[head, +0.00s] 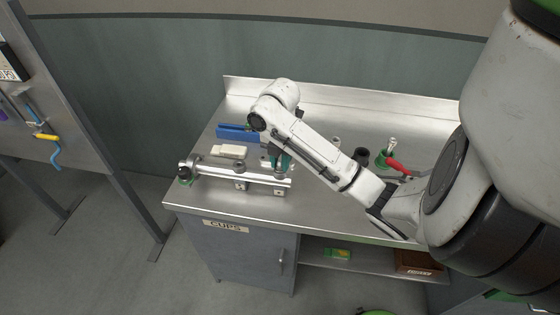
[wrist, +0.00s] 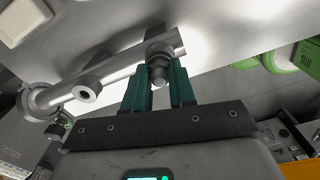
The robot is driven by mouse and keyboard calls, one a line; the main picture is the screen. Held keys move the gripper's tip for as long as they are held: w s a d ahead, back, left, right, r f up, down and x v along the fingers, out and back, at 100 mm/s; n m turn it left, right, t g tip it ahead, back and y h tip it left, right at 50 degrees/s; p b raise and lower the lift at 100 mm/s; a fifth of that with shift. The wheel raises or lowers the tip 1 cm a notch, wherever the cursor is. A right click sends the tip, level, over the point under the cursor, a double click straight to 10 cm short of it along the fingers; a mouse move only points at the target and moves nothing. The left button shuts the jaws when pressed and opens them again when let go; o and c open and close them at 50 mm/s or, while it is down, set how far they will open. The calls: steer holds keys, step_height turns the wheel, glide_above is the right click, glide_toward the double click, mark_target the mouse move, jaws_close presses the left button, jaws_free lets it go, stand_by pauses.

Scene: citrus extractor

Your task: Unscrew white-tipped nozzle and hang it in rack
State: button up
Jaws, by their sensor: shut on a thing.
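A metal pipe with fittings (head: 240,173) lies across the left part of the steel counter, and it also shows in the wrist view (wrist: 108,80). My gripper (head: 279,158) is at the pipe's right end in the head view. In the wrist view, the green fingers of my gripper (wrist: 160,70) stand on either side of a grey nozzle (wrist: 158,75) and are shut on it. The nozzle sits at the end of the pipe. I cannot see a white tip on it.
A blue holder (head: 236,132) and a white block (head: 229,151) are behind the pipe. Right of my arm are a grey cylinder (head: 336,142), a dark cup (head: 361,156), a green-based item (head: 383,160) and a red-handled tool (head: 397,167). The counter's front left (head: 205,200) is clear.

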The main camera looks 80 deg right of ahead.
steer(key=shift+n, duration=0.3)
steer(key=shift+n, duration=0.8)
steer(key=o, duration=0.6)
steer(key=shift+a+r+m+p, duration=0.1)
steer(key=shift+m+p, duration=0.2)
steer(key=shift+m, duration=0.6)
